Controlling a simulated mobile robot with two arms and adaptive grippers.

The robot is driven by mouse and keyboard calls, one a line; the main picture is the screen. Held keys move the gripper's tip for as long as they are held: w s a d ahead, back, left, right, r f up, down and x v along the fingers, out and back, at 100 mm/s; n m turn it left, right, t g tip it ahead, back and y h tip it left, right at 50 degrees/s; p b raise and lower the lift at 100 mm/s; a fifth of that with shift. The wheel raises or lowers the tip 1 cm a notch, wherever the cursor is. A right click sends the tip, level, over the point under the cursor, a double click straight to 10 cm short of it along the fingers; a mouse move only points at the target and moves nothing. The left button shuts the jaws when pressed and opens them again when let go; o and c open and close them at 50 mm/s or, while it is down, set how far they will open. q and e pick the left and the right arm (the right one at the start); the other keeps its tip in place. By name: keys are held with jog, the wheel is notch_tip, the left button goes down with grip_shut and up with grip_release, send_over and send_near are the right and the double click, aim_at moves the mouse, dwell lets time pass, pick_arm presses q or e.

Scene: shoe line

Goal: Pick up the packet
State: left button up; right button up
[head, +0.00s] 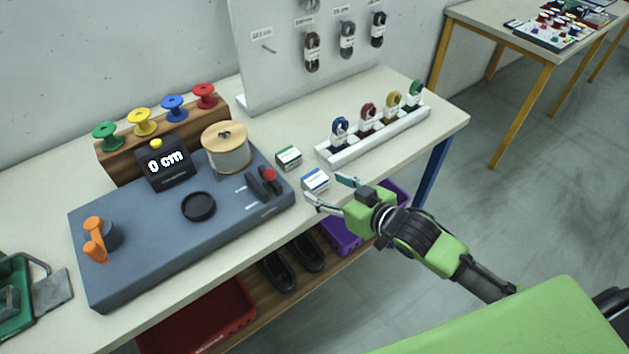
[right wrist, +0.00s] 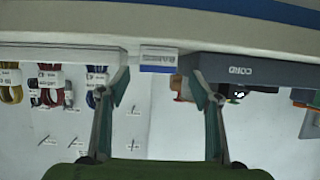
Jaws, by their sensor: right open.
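Two small packets lie on the bench top, right of the blue-grey measuring board. One is white with a green label (head: 288,157). The other is white with a blue label (head: 315,180) and lies closer to the front edge. My right gripper (head: 323,190) is open and empty, its fingertips close to the blue-labelled packet at the front edge of the bench. In the right wrist view this packet (right wrist: 158,57) shows between and beyond the open fingers (right wrist: 160,85). I cannot tell whether a finger touches it. My left gripper is not in view.
The measuring board (head: 150,250) carries a cord spool (head: 226,150) and a "0 cm" display (head: 166,162). A white rack (head: 375,138) with several lace bundles stands behind right. A pegboard (head: 280,60) rises at the back. Shoes and bins sit on the shelf below.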

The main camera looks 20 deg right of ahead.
aim_at(321, 184)
jog(key=shift+p+x, duration=0.5)
jog(key=shift+x, duration=2.35)
jog(key=shift+d+f, duration=0.1)
jog(key=shift+d, duration=0.1)
jog(key=c, duration=1.2)
